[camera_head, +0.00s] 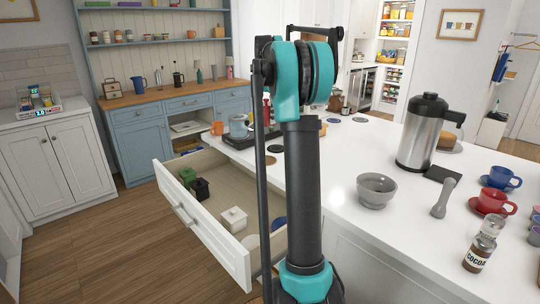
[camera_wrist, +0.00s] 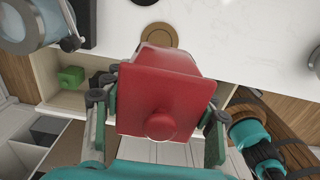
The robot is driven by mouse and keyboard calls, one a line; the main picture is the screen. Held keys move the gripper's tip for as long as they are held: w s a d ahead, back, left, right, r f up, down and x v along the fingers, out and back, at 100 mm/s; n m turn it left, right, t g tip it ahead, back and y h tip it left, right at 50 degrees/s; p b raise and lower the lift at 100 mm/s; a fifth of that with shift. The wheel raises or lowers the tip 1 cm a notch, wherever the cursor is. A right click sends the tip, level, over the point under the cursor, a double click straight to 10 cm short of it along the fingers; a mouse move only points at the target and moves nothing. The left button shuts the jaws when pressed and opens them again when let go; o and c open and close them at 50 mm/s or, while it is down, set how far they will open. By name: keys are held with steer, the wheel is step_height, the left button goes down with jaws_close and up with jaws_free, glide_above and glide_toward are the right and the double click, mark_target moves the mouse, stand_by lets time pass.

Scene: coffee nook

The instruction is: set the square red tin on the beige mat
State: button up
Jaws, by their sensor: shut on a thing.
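The square red tin (camera_wrist: 165,90) fills the middle of the wrist view, its lid with a round knob facing the camera. My gripper (camera_wrist: 160,98) is shut on it, with a finger on each side. The tin is over the counter's edge and the open drawer, and its underside is hidden. A round tan mat (camera_wrist: 158,34) lies on the white counter just beyond the tin, partly covered by it; a tan mat also shows in the head view (camera_head: 275,148). I cannot tell surely whether it is the beige one. My arm hides the gripper in the head view.
The open drawer (camera_head: 190,210) holds a green tin (camera_head: 187,175), a black tin (camera_head: 200,189) and a white tin (camera_head: 234,219). A glass vessel (camera_wrist: 35,20) stands left of the mat. A grey bowl (camera_head: 376,190) and steel dispenser (camera_head: 421,135) stand farther right.

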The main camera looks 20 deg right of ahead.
mark_target(266, 124)
step_height(266, 124, down, 16)
steer(key=shift+a+r, duration=0.1)
stand_by(0.4)
steer(key=shift+f, duration=0.2)
steer(key=o, duration=1.3)
step_height(266, 124, up, 12)
steer(key=shift+r, duration=0.15)
